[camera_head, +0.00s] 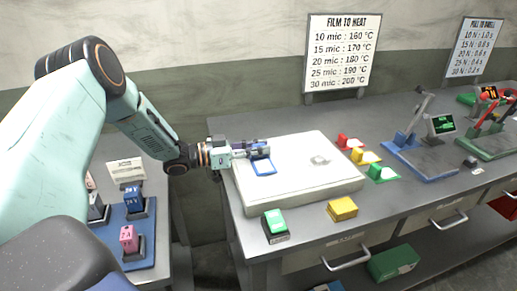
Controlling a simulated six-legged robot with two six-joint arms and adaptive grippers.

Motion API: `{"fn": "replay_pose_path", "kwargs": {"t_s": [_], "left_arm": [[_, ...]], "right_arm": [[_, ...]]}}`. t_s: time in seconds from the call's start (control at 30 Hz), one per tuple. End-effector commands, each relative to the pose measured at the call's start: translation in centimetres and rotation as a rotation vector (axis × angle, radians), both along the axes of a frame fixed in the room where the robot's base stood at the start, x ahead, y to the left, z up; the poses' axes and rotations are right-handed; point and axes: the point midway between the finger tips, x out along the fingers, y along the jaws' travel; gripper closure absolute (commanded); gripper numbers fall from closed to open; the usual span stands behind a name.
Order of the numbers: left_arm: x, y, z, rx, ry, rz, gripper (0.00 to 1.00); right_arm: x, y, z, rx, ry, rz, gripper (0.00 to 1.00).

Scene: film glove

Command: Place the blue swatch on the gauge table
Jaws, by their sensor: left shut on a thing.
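The blue swatch (264,167) looks like a small blue frame with a pale middle. It is at the fingertips of my left gripper (259,150), which is shut on it. Gripper and swatch are over the left part of the thick white slab (295,185), which appears to be the gauge table. I cannot tell whether the swatch touches the slab's top. A small grey piece (320,160) sits on the slab right of the swatch. My right gripper is out of view.
A green block (275,224) and a yellow block (342,208) stand in front of the slab. Red, yellow and green items (362,156) line its right side. A blue stand (425,158) is farther right. A blue tray (140,255) with blocks is at left.

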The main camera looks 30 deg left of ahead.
Motion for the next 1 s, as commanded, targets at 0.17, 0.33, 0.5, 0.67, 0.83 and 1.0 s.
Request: {"fn": "replay_pose_path", "kwargs": {"t_s": [0.17, 0.33, 0.5, 0.67, 0.83, 1.0], "left_arm": [[-0.1, 0.1, -0.5, 0.001, 0.002, 0.002, 0.82], [0.0, 0.1, -0.4, 0.000, 0.001, 0.001, 0.68], [0.0, 0.1, -0.4, 0.000, 0.001, 0.001, 0.62], [0.0, 0.1, -0.4, 0.000, 0.001, 0.001, 0.62], [-0.5, 0.6, 0.2, -0.002, 0.000, 0.005, 0.62], [-2.7, 2.5, 0.5, -0.003, 0.000, 0.007, 0.62]], "right_arm": [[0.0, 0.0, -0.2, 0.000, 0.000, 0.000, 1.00], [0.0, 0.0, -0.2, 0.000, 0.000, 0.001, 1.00], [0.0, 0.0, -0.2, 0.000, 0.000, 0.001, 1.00], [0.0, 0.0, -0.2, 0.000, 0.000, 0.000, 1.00], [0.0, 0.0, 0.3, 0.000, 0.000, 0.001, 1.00], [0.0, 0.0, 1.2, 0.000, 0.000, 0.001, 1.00]]}}
